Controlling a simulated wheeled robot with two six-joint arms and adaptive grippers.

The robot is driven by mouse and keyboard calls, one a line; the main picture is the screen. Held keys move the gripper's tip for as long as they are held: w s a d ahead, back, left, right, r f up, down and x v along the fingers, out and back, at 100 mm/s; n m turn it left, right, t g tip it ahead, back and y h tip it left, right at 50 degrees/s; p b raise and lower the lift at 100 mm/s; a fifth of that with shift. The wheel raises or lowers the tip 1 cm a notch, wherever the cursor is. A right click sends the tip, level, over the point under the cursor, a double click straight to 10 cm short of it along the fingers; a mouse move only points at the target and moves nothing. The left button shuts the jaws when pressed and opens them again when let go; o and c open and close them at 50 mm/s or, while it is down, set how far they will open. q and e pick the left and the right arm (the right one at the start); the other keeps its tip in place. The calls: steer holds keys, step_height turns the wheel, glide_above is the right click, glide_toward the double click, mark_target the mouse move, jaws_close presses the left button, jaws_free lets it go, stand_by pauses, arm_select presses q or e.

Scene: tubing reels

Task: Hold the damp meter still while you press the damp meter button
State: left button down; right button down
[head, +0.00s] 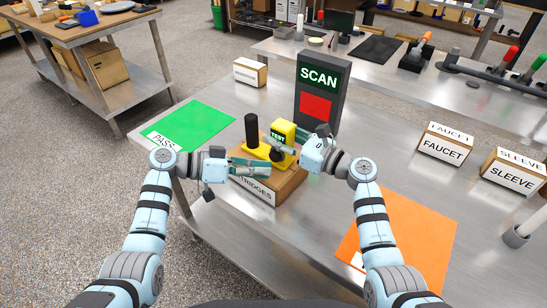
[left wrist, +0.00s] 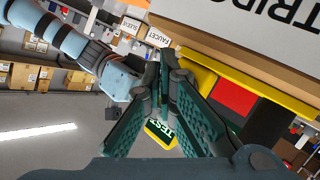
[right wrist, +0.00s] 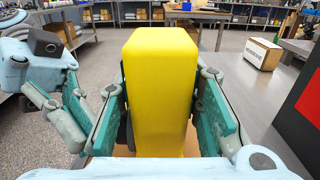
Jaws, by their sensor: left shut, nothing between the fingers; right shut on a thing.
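The yellow damp meter (head: 282,131), with a dark screen reading TEST, stands upright at the cartridges box (head: 289,187). Its yellow body fills the middle of the right wrist view (right wrist: 160,80). My right gripper (head: 300,141) is shut on the meter, one finger on each side. My left gripper (head: 266,168) is shut and empty, low in front of the meter and above the box's near edge. In the left wrist view its closed fingers (left wrist: 160,62) are near the TEST screen (left wrist: 165,131). I cannot make out the meter's button.
The SCAN stand (head: 319,93) rises behind. A green PASS mat (head: 190,124) lies left, an orange mat (head: 405,238) lies right. Faucet (head: 444,148) and sleeve (head: 513,173) boxes stand right.

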arm_select(q)
steer(key=shift+w, duration=0.1)
stand_by(0.3)
steer(key=shift+w+d, duration=0.3)
steer(key=shift+w+d, duration=0.25)
steer(key=shift+w, duration=0.15)
stand_by(0.7)
steer(key=shift+s, duration=0.1)
steer(key=shift+s+a, duration=0.55)
steer(key=shift+s, duration=0.15)
steer(key=s+a, duration=0.1)
steer(key=s, duration=0.1)
steer(key=s+a, duration=0.2)
stand_by(0.5)
stand_by(0.4)
